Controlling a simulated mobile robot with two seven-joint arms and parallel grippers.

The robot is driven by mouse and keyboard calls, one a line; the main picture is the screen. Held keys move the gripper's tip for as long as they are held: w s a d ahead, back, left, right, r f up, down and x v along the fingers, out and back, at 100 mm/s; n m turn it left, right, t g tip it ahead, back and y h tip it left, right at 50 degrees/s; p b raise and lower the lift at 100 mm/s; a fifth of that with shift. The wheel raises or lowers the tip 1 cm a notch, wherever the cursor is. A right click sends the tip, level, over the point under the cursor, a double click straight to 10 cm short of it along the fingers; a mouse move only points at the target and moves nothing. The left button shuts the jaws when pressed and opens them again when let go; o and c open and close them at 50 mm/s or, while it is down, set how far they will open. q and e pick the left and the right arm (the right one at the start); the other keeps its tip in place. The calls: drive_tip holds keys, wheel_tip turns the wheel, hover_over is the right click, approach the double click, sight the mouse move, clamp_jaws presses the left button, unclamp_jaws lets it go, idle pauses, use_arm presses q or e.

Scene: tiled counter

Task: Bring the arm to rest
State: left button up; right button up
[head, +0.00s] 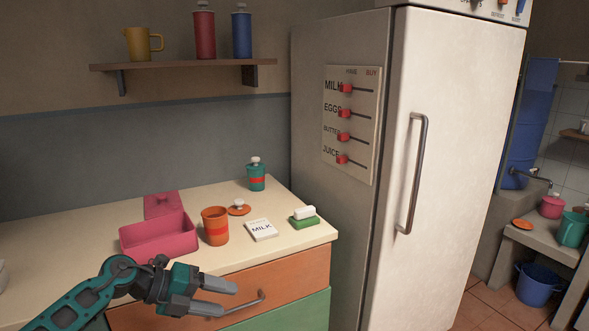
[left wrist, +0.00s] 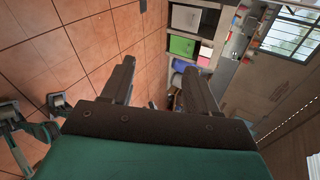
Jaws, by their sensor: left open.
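My left gripper (head: 222,296) is open and empty in the head view. It is in front of the orange drawer, near the counter's front edge. Its two fingers are apart and point right. In the left wrist view the two fingers of my left gripper (left wrist: 162,88) are spread, with nothing between them but the distant tiled floor and furniture. My right gripper does not show in the head view.
The counter (head: 284,254) holds a pink box (head: 160,238), an orange cup (head: 215,228), a milk card (head: 261,230), a green butter dish (head: 304,221) and a teal bottle (head: 256,178). An orange drawer (head: 290,280) with a handle is below. A white fridge (head: 455,130) stands right.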

use_arm(q)
drive_tip(key=s+d+n+t+h+p, duration=0.1)
drive_tip(key=s+d+n+t+h, duration=0.2)
drive_tip(key=s+d+n+t, duration=0.55)
drive_tip(key=s+a+f+n+g+y, duration=0.1)
drive_tip(key=s+a+f+n+y, duration=0.3)
drive_tip(key=n, duration=0.7)
drive_tip(key=s+a+f+n+g+y+p, duration=0.1)
drive_tip(key=s+a+f+n+y, duration=0.4)
drive_tip(key=s+f+n+y, duration=0.3)
drive_tip(key=s+f+n, duration=0.1)
drive_tip(key=s+n, duration=0.2)
drive_tip(key=s, duration=0.2)
drive_tip(key=shift+a+f, duration=0.25)
drive_tip(key=shift+f, duration=0.1)
